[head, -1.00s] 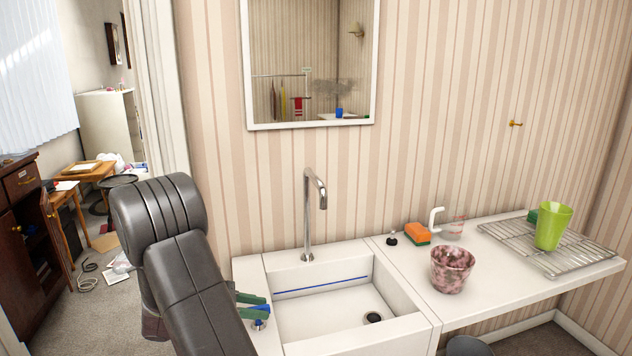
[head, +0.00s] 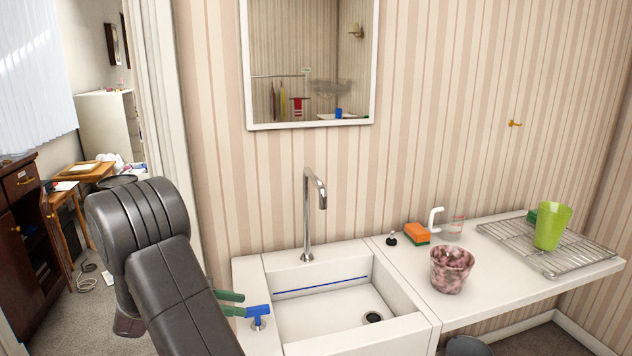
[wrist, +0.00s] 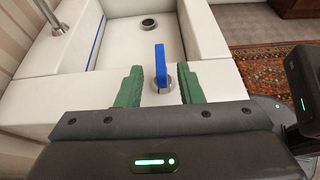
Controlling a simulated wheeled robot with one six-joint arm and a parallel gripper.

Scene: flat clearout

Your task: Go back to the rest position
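My gripper (wrist: 160,86) has two green fingers, spread apart in the wrist view. A blue lever (wrist: 160,62) on a round metal base stands on the sink's rim, between and slightly beyond the fingers, with gaps on both sides. In the head view my gripper (head: 232,303) is at the left rim of the sink, just left of the blue lever (head: 258,311). My dark arm hides part of the gripper there. The white sink (head: 272,340) is empty, with a blue line along its inner back wall.
A metal tap (head: 307,215) rises behind the sink. On the right counter stand an orange sponge (head: 417,234), a mottled pink cup (head: 452,269) and a green cup (head: 551,226) on a wire rack (head: 580,258). A mirror (head: 310,65) hangs above. The floor on the left has furniture and clutter.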

